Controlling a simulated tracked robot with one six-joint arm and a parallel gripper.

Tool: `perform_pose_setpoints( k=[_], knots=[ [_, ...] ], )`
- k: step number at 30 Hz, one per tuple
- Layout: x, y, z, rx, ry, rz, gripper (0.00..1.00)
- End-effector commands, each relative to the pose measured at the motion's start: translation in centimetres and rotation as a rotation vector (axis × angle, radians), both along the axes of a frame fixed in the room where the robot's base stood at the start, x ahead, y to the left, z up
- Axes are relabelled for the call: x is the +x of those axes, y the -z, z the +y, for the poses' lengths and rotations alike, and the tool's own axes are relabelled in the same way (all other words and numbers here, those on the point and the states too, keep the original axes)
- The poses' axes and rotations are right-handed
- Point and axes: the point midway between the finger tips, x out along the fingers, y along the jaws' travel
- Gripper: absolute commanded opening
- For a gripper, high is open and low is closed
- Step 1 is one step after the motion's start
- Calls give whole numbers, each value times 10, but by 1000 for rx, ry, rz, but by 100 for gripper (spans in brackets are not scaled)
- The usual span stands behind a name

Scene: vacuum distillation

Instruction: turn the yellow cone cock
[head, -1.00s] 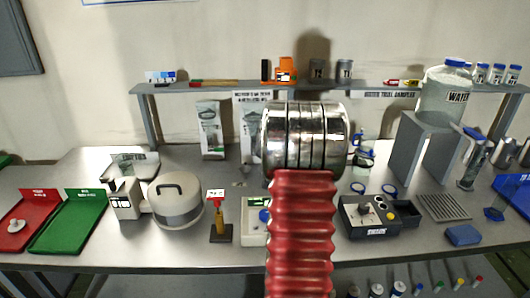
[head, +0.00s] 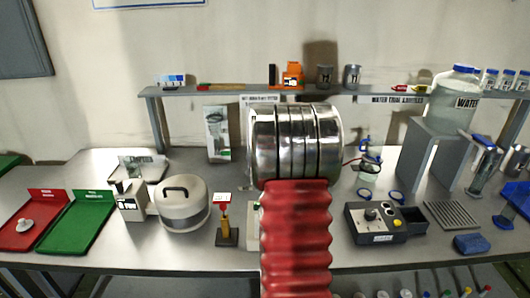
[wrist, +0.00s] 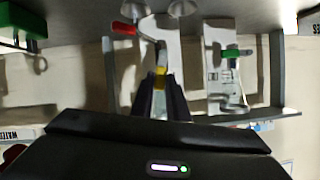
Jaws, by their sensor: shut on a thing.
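In the wrist view the yellow cone cock (wrist: 161,71) is a small yellow piece on a pale, clear-looking apparatus. My gripper (wrist: 161,88) has its two dark fingers closed on either side of it and is shut on it. The fingers cover part of the cock, so its exact angle cannot be told. In the head view my own red and silver arm hides the gripper and the cock.
A red-handled part (wrist: 123,29) is just beyond the fingertips, up and left in the wrist view. A green-handled part (wrist: 232,53) is to the right. In the head view a pot (head: 182,205) and a control box (head: 378,222) stand either side of my arm.

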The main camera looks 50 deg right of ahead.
Motion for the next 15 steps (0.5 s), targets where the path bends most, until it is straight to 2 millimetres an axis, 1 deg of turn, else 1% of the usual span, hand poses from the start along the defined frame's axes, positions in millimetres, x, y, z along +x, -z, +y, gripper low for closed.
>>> perform_pose_setpoints(
  k=[1,15],
  knots=[
    [0,6,3,-1,-1,22,0],
    [4,6,6,-70,-1,101,0]
  ],
)
